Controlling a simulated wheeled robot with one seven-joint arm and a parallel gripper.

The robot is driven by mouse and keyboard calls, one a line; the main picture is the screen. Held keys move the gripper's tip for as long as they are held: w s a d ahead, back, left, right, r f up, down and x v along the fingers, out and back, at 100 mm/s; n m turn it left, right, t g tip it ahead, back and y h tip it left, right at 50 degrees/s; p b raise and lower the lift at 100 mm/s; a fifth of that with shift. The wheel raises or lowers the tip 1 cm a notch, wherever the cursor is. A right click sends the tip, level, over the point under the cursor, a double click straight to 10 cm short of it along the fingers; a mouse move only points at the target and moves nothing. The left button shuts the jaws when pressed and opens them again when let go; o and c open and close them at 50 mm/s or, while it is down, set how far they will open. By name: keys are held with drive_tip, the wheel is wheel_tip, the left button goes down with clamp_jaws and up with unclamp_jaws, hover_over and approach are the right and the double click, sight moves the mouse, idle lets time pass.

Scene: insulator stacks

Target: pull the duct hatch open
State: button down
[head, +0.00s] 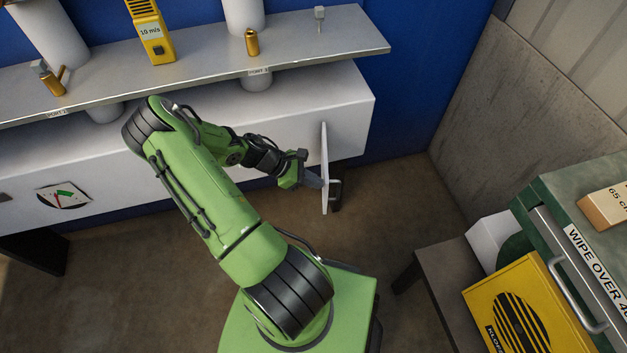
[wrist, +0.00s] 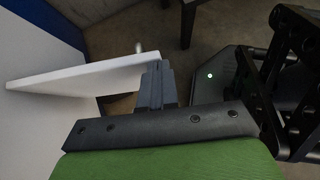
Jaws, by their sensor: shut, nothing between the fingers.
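The duct hatch (head: 324,160) is a white panel standing out from the front of the long white duct (head: 345,105), swung open and seen nearly edge-on. Its dark bar handle (head: 336,192) is on the right face, away from my arm. My gripper (head: 314,181) is shut and empty, at the left, inner side of the hatch near its free edge. In the wrist view the closed fingers (wrist: 157,85) are beside the end of the hatch panel (wrist: 85,76); I cannot tell whether they touch it. My arm hides part of the duct front, and the opening is not visible.
A grey shelf (head: 200,60) above the duct holds a yellow meter (head: 150,32) and small brass parts. At right stand a brown bench (head: 450,275), a yellow box (head: 520,305) and a green cabinet (head: 575,250). Floor (head: 385,220) right of the hatch is clear.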

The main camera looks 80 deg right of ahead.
sight(334, 181)
drive_tip(key=s, duration=0.2)
drive_tip(key=s+d+p, duration=0.1)
drive_tip(key=s, duration=0.2)
drive_tip(key=shift+s+d, duration=0.2)
drive_tip(key=w+a+r+p, duration=0.3)
drive_tip(key=w+a+r, duration=0.2)
drive_tip(key=w, duration=0.5)
drive_tip(key=shift+a+r, duration=0.35)
drive_tip(key=shift+r, duration=0.55)
